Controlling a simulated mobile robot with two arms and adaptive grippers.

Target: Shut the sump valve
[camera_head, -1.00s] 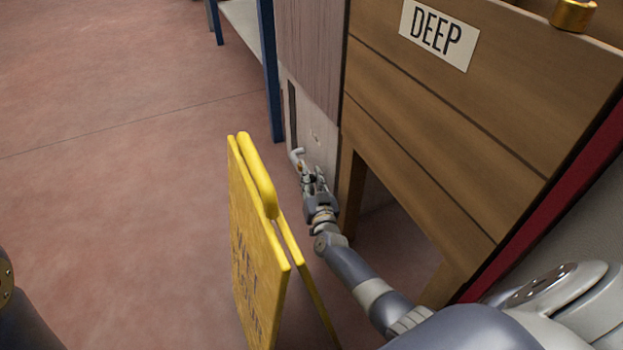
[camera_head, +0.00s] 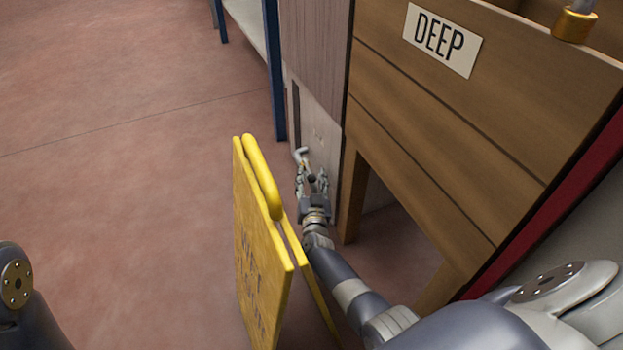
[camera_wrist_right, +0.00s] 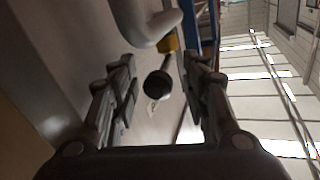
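The sump valve is low on the pale machine panel in the head view, with a bent grey pipe (camera_head: 300,153) sticking out. In the right wrist view the pipe (camera_wrist_right: 147,20) shows at the top, with a yellow collar (camera_wrist_right: 168,44) and a dark round knob (camera_wrist_right: 157,84), apparently the valve handle's end. My right gripper (camera_head: 312,176) is open in front of the valve. In the wrist view its fingers (camera_wrist_right: 160,98) stand on either side of the knob, with gaps and no clear contact. Only part of my left arm shows at the head view's left edge; its gripper is out of view.
A yellow wet-floor sign (camera_head: 262,240) stands close to the left of my right forearm. A wooden tank (camera_head: 450,130) marked DEEP (camera_head: 441,40) is on the right. A blue-legged table (camera_head: 277,100) stands behind. The floor (camera_head: 120,170) at left is clear.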

